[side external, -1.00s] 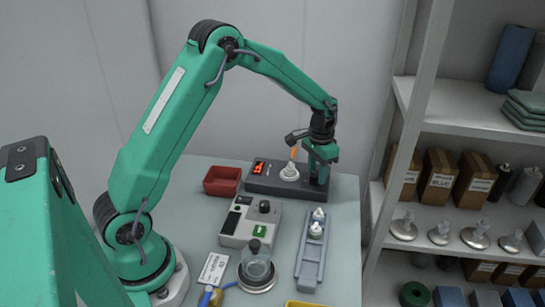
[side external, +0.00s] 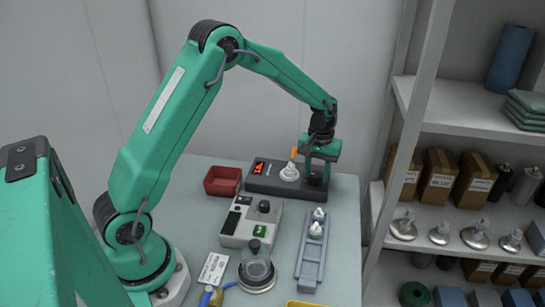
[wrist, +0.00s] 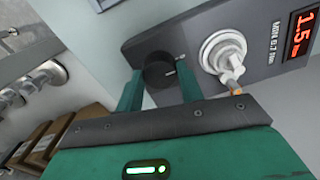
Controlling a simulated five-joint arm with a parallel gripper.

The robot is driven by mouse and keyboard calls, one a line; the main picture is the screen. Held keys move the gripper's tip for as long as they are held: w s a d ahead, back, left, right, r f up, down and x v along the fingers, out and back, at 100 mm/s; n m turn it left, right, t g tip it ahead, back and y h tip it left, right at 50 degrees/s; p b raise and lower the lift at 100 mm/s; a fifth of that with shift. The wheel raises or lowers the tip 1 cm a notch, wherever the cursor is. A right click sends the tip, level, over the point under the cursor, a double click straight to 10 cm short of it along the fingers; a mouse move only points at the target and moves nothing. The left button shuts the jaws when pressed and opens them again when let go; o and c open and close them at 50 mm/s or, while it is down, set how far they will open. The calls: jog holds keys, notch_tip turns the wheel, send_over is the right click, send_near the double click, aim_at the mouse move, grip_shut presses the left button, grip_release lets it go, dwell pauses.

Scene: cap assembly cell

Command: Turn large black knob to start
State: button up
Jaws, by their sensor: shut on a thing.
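The large black knob (wrist: 158,69) sits at one end of a dark torque tester (wrist: 121,48), beside a white fitting, and has a light pointer mark. In the wrist view, my gripper (wrist: 160,85) has its green fingers on either side of the knob, shut on it. In the side view, my gripper (side external: 317,180) points down at the right end of the tester (side external: 262,184) and hides most of the knob. A white cap (wrist: 224,52) with an orange tip stands on the tester next to the knob. The red display (wrist: 300,34) reads 1.5.
A red bin (side external: 222,181) stands left of the tester. In front are a grey control box (side external: 238,226), a clear-domed fixture (side external: 257,272) and a grey tray (side external: 309,262) with white caps. A loaded shelf (side external: 450,125) stands at the right.

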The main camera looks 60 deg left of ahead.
aim_at(317, 174)
jog(key=shift+r, duration=0.1)
jog(key=o, duration=1)
jog(key=shift+r, duration=0.1)
notch_tip(317, 174, up, 7)
jog(key=shift+r, duration=0.3)
